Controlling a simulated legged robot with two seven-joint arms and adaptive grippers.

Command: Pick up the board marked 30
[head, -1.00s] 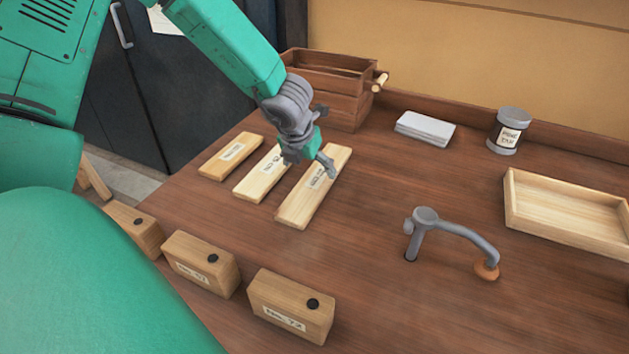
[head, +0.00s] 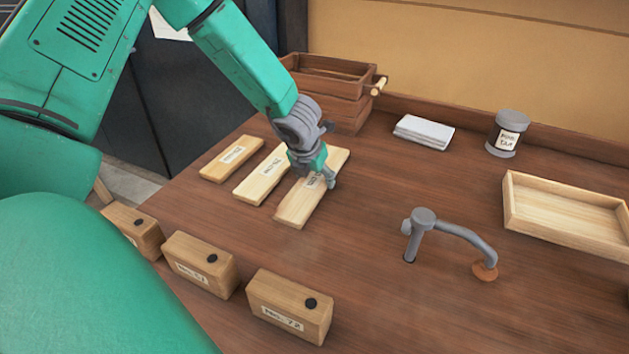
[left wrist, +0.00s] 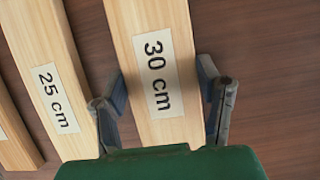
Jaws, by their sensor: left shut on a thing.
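The board marked 30 (head: 297,207) is a pale flat plank on the bench, the rightmost and longest of three. In the left wrist view its "30 cm" label (left wrist: 157,72) faces up between my fingers. My left gripper (head: 318,180) is down over the board's middle and shut on it, one finger at each long edge; in the left wrist view the gripper (left wrist: 164,105) straddles it. The board appears to lie flat on the bench. The board marked 25 (left wrist: 56,95) lies beside it to the left, apart from it. My right gripper is not in view.
A shorter board (head: 231,159) lies at far left. Wooden blocks (head: 290,305) line the front edge. A grey holdfast (head: 445,235), a tray (head: 565,212), a tin (head: 507,134), a folded cloth (head: 424,131) and a wooden tote (head: 330,90) stand around. The bench's middle is clear.

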